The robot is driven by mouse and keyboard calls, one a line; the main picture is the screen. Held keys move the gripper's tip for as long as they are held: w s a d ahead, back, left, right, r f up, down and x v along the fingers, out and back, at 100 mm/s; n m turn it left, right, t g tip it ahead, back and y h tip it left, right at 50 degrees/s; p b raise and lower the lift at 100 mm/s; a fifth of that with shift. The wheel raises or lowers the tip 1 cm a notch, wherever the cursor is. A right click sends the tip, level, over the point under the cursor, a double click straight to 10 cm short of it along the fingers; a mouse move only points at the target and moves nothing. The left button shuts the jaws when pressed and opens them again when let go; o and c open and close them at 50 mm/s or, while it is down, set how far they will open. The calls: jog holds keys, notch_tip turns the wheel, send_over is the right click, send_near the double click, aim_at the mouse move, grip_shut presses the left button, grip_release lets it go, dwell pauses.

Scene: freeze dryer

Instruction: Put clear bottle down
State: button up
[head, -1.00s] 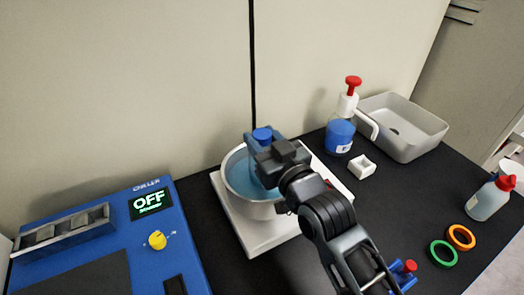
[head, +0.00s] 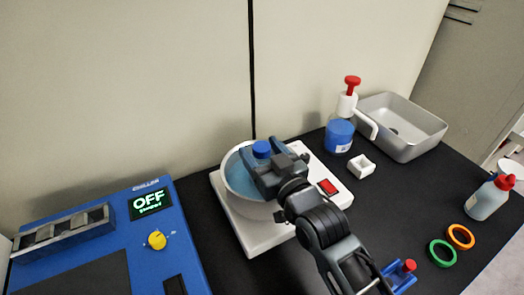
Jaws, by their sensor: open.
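A clear bottle with a blue cap (head: 261,149) stands in the round white bowl (head: 232,190) of blue liquid. Only its cap and upper part show. The bowl sits on a white base (head: 254,235) with a red switch (head: 328,187). My gripper (head: 262,161) is at the bottle, its open fingers around or beside the bottle's top just below the cap. The lower part of the bottle is hidden by my gripper and the bowl's contents.
A blue device with an OFF display (head: 152,201) stands at left. Behind right are a blue pump bottle (head: 339,136), a small white dish (head: 361,166) and a grey basin (head: 403,127). At right are a squeeze bottle (head: 487,199), orange ring (head: 461,236) and green ring (head: 442,253).

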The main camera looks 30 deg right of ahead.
jog(key=s+b, duration=0.1)
jog(key=s, duration=1.1)
jog(key=shift+b, duration=0.4)
jog(key=shift+s+r, duration=0.1)
